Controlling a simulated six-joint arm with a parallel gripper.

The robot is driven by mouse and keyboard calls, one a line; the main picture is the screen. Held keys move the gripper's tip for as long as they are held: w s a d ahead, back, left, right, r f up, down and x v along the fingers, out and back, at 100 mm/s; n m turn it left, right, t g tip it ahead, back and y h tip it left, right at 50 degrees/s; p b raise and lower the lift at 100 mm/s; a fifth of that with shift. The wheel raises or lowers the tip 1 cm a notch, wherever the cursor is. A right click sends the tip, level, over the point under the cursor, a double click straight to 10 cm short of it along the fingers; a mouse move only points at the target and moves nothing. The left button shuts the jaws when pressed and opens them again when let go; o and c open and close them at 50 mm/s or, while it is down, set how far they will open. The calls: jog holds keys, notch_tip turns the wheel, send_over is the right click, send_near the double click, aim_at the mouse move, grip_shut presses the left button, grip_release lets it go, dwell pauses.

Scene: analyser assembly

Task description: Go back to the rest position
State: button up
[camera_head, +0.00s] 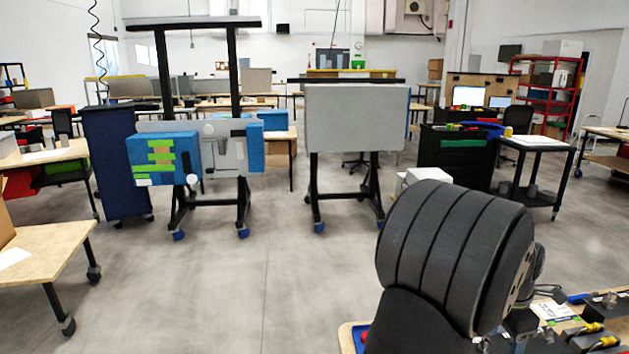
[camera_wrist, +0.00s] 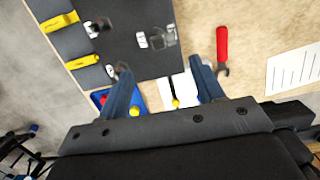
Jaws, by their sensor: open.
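My gripper (camera_wrist: 163,82) shows in the wrist view with its two dark blue-grey fingers wide apart. It is open and nothing is held between them. The fingers are over the wooden bench (camera_wrist: 205,18), near the lower edge of a dark grey mat (camera_wrist: 120,45). A white sheet or card with a yellow-tipped item (camera_wrist: 174,102) lies below, between the fingers. In the head view my dark ribbed arm fills the lower right, and my gripper cannot be made out there.
In the wrist view, yellow pieces (camera_wrist: 60,22), small metallic parts (camera_wrist: 157,38), a blue tray (camera_wrist: 98,98), a red-handled wrench (camera_wrist: 222,45) and white paper (camera_wrist: 293,70) lie around. In the head view, a grey board (camera_head: 355,118) and a blue box unit (camera_head: 163,158) stand beyond open floor.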

jog(key=f, duration=0.6)
jog(key=d+f, duration=0.1)
jog(key=f, duration=0.2)
jog(key=shift+f, duration=0.15)
jog(key=shift+r, duration=0.2)
notch_tip(320, 180, up, 17)
jog(key=a, duration=0.2)
jog(key=f, duration=0.5)
jog(key=d+f, duration=0.1)
jog(key=f, duration=0.5)
jog(key=d+f, duration=0.1)
jog(key=f, duration=0.5)
jog(key=shift+d+r, duration=0.15)
jog(key=shift+r, duration=0.05)
notch_tip(320, 180, up, 7)
